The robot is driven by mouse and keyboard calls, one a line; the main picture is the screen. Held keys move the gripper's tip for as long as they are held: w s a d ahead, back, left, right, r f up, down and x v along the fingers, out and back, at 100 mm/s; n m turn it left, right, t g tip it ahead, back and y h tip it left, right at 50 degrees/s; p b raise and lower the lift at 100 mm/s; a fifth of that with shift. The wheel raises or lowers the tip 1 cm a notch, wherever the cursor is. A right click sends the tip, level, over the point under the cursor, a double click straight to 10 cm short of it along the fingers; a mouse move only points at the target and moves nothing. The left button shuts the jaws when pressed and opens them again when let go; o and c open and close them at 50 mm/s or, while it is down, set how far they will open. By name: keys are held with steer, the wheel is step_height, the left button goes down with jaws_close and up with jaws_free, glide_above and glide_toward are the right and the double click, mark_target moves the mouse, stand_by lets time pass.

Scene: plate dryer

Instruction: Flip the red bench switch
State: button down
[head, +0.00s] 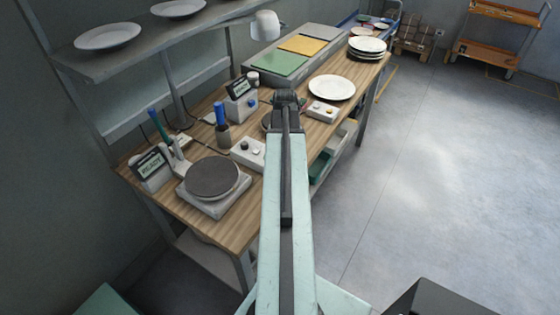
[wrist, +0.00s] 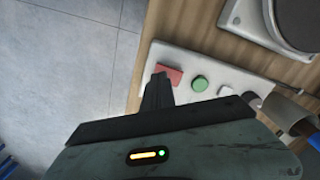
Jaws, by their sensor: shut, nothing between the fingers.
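The red switch (wrist: 170,75) sits on the end of a white control box (wrist: 220,75) near the table edge in the wrist view. My gripper (wrist: 160,79) is shut and empty, its tip just beside the red switch and overlapping its lower edge in the picture. I cannot tell whether it touches. In the head view my gripper (head: 286,97) reaches out over the bench. A white control box (head: 248,153) shows left of my arm there, its right end hidden behind the arm; no red switch is visible.
A green button (wrist: 200,84) is close beside the red switch. A round-topped device (head: 212,180) and a cup (head: 223,136) stand nearby on the wooden bench (head: 240,222). A second control box (head: 322,113) and a white plate (head: 332,88) lie farther back. Floor is open at right.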

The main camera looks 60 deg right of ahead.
step_height(320, 180, up, 6)
steer(key=p, duration=0.4)
steer(key=shift+f+p, duration=0.25)
steer(key=shift+p, duration=0.1)
steer(key=shift+w+a, duration=0.1)
steer(key=shift+w, duration=0.1)
steer(key=w+a+n, duration=0.2)
steer(key=w+a, duration=0.4)
steer(key=a, duration=0.1)
steer(key=w+a+f+n+b, duration=0.1)
steer(key=w+a+n, duration=0.1)
steer(key=w+a, duration=0.5)
steer(key=w+a+f+n+b, duration=0.1)
steer(key=w+a+n, duration=0.1)
steer(key=w+a, duration=0.4)
steer(key=shift+w+a+f, duration=0.1)
steer(key=shift+a, duration=0.65)
steer(key=shift+w+a+f, duration=0.1)
steer(key=shift+a, duration=0.6)
steer(key=w+a+f+n+b, duration=0.1)
steer(key=a+n, duration=0.5)
steer(key=a, duration=2.1)
steer(key=shift+w+a+f+b, duration=0.15)
steer(key=shift+w+f+b, duration=0.15)
steer(key=shift+w+b, duration=0.15)
